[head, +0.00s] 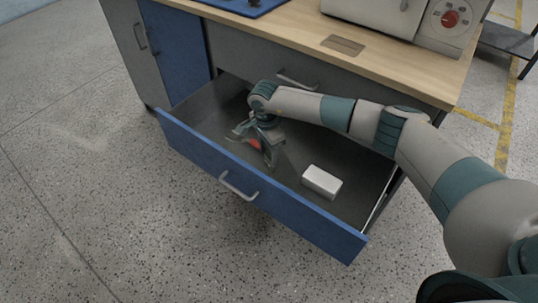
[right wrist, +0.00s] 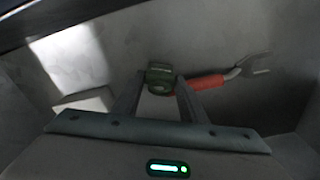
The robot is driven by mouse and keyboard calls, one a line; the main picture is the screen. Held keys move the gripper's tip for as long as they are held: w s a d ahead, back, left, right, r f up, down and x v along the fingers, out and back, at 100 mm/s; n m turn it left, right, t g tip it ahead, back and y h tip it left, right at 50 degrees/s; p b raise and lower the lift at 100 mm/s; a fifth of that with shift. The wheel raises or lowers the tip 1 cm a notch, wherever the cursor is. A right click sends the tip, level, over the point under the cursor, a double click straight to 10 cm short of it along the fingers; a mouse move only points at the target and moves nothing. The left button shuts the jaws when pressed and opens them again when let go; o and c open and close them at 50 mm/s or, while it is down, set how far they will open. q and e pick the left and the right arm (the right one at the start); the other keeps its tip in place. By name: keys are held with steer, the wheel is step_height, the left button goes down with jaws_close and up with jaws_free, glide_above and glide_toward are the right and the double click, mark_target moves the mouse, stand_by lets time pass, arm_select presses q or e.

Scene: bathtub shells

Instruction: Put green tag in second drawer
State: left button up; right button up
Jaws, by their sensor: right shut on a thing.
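The green tag (right wrist: 159,77) sits between the fingertips of my right gripper (right wrist: 158,88) in the right wrist view. The right gripper (head: 268,148) reaches down into the open blue-fronted drawer (head: 262,192), the one below a closed grey drawer. It is shut on the tag, low over the drawer floor. I cannot tell whether the tag touches the floor. In the head view the tag is hidden by the gripper. My left gripper is not in view.
A red-handled wrench (right wrist: 207,82) lies in the drawer right beside the tag. A white box (head: 322,182) lies near the drawer's right end. The closed grey drawer front (head: 240,55) and the wooden worktop (head: 290,38) are above. The drawer floor has free room.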

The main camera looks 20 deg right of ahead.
steer(key=shift+f, duration=0.1)
stand_by(0.3)
steer(key=o, duration=1)
steer(key=r, duration=1.2)
steer(key=shift+a+r, duration=0.15)
steer(key=shift+a, duration=0.15)
